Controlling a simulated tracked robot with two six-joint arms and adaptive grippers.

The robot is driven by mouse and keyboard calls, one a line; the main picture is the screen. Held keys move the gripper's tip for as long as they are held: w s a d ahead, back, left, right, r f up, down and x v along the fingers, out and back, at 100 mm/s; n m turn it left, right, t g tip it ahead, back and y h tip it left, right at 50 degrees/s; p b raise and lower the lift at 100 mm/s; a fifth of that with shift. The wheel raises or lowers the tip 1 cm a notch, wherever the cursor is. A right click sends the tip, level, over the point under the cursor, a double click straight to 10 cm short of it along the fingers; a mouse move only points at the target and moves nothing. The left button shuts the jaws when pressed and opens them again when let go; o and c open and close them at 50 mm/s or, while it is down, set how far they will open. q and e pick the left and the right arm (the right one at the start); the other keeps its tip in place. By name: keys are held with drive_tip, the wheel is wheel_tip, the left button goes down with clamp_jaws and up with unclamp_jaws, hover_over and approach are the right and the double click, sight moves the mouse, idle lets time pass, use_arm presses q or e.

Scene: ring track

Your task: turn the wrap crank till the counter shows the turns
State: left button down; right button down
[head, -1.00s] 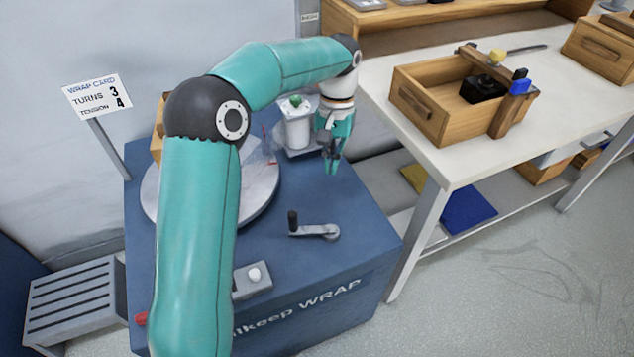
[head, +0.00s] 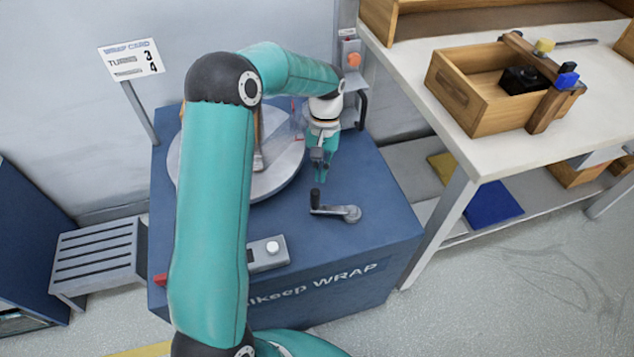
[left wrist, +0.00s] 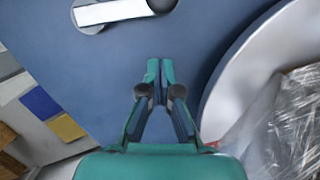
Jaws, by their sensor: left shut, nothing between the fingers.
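The wrap crank (head: 338,210) lies on top of the blue wrap machine (head: 375,235). Its dark upright handle (head: 315,197) is at the left end of its grey arm. My left gripper (head: 322,175) is shut and empty, just behind and above the handle, apart from it. In the left wrist view the shut fingertips (left wrist: 160,66) point toward the crank (left wrist: 110,12) at the top edge. The wrap card (head: 131,62) reads turns 3, tension 4. I cannot make out a counter reading. My right gripper is out of view.
The round turntable (head: 286,170) is partly hidden by my left arm; clear film (left wrist: 298,125) shows over it. A control box (head: 267,252) with a white knob sits at the front edge. The white bench (head: 490,150) with a wooden box (head: 470,105) stands at right.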

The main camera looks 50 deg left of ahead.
use_arm(q)
drive_tip(key=shift+s+d+r, duration=0.15)
drive_tip(key=shift+s+d, duration=0.4)
drive_tip(key=shift+s, duration=0.25)
drive_tip(key=shift+s+d+r, duration=0.1)
drive_tip(key=shift+s+d, duration=0.4)
drive_tip(key=shift+s, duration=0.25)
